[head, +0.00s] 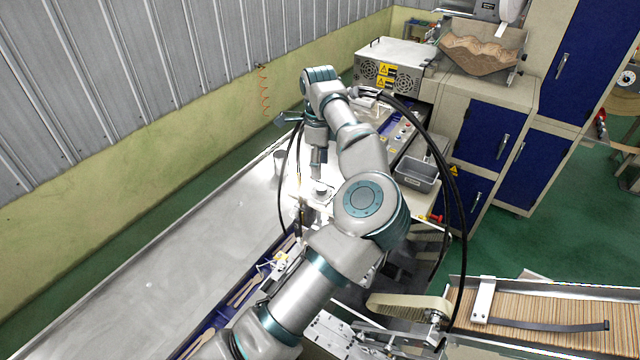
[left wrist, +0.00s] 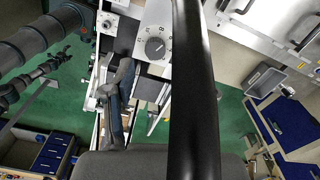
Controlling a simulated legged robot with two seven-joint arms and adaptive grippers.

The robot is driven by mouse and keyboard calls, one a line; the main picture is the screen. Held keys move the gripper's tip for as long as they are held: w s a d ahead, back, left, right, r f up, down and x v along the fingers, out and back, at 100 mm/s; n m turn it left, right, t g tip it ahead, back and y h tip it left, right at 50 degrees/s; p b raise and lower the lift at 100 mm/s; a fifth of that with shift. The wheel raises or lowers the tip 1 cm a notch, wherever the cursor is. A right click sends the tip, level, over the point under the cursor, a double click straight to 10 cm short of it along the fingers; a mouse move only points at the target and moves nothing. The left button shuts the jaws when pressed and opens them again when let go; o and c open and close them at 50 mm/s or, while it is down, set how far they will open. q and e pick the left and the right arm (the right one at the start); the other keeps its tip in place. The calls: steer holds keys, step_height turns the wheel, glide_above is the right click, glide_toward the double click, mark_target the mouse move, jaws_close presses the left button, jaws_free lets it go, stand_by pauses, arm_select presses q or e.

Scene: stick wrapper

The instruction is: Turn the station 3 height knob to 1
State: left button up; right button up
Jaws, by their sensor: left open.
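A pale dial plate (left wrist: 154,28) with printed numbers and a dark round knob (left wrist: 155,47) shows at the upper middle of the left wrist view. The pointer is too small to read surely, and I cannot tell the station. My left gripper (left wrist: 163,80) is open and empty. Its left finger stands up below and left of the knob, apart from it in the picture. A wide black bar, seemingly a cable, crosses this view and hides most of the other finger. In the head view my left arm reaches over the machine and the dial is not clear. My right gripper does not show.
A second small round control (left wrist: 107,20) lies left of the dial. A grey tray (head: 416,174) and blue-doored cabinets (head: 487,133) stand right of my arm. A conveyor of wooden sticks (head: 545,315) is at the lower right. The metal table (head: 150,275) at left is mostly clear.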

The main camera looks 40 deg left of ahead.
mark_target(321, 186)
arm_select(q)
steer(key=f, duration=0.2)
steer(key=d+f, duration=0.1)
steer(key=f, duration=0.2)
steer(key=shift+s+d+f, duration=0.1)
steer(key=shift+d+f, duration=0.1)
steer(key=shift+f, duration=0.1)
steer(key=shift+d+f, duration=0.15)
steer(key=shift+f, duration=0.3)
steer(key=shift+a, duration=0.35)
steer(key=shift+c, duration=0.2)
steer(key=shift+a+f, duration=0.1)
steer(key=shift+a, duration=0.05)
steer(key=c, duration=0.4)
steer(key=shift+s+a, duration=0.1)
jaws_close()
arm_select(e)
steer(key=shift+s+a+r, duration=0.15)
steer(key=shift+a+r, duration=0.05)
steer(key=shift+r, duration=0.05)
